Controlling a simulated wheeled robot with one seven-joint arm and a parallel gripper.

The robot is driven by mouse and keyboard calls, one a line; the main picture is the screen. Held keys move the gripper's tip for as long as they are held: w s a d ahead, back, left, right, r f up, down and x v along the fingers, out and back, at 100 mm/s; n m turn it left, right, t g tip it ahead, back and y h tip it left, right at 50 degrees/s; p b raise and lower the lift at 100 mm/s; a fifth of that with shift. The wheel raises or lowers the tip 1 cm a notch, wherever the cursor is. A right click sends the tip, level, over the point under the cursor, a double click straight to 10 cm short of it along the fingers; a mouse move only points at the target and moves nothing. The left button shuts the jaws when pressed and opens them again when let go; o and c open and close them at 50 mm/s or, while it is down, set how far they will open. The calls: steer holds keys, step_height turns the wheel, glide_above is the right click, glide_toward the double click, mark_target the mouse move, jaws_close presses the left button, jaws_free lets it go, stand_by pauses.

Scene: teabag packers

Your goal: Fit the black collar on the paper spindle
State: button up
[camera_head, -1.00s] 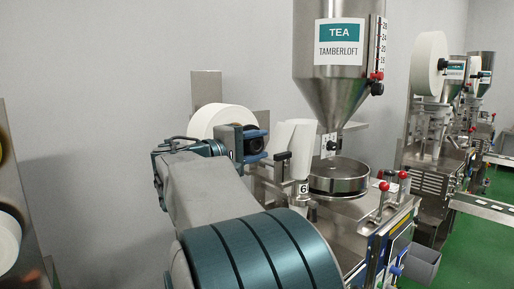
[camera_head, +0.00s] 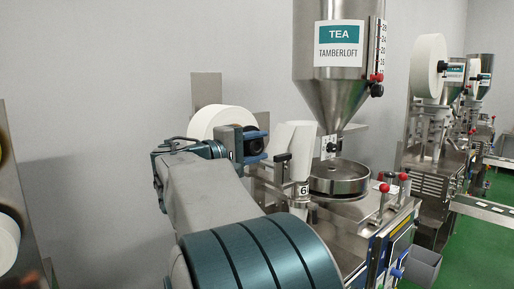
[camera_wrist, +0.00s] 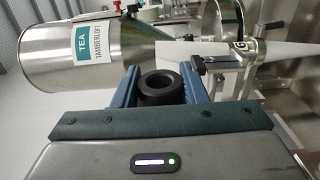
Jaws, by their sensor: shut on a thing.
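My gripper (camera_head: 255,144) is in front of and to the right of the white paper roll (camera_head: 214,116) in the head view. The black collar (camera_head: 256,147) is between its two blue fingers. In the wrist view, the fingers (camera_wrist: 161,84) are shut on the collar (camera_wrist: 161,90), a thick black ring with an open hole. The paper roll stands upright against a metal plate, partly covered by my gripper and wrist. The spindle cannot be made out; the gripper and roll hide that area. I cannot tell whether the collar touches the roll.
The steel tea hopper (camera_head: 327,88) hangs over a round metal pan (camera_head: 338,181) to the right. A white paper cone (camera_head: 293,139) stands close to the right of my gripper. Red-knobbed levers (camera_head: 403,177) rise at the machine's front. Similar machines stand behind at the right.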

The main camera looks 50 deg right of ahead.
mark_target(246, 143)
steer(key=shift+w, duration=0.1)
steer(key=shift+w, duration=0.35)
steer(key=shift+w+d+p, duration=0.15)
steer(key=shift+w+p, duration=0.1)
steer(key=shift+w, duration=0.75)
steer(key=shift+w+d+p, duration=0.15)
steer(key=shift+w+p, duration=0.05)
steer(key=shift+w, duration=0.75)
steer(key=shift+s, duration=0.1)
steer(key=shift+s+b, duration=0.15)
steer(key=shift+b, duration=0.15)
steer(key=shift+s+a+b, duration=0.15)
steer(key=shift+s+b, duration=0.4)
steer(key=shift+s, duration=0.35)
steer(key=shift+s+a+b, duration=0.1)
steer(key=shift+s+b, duration=0.45)
steer(key=shift+s, duration=0.35)
steer(key=shift+b, duration=0.6)
stand_by(0.5)
steer(key=shift+w, duration=0.2)
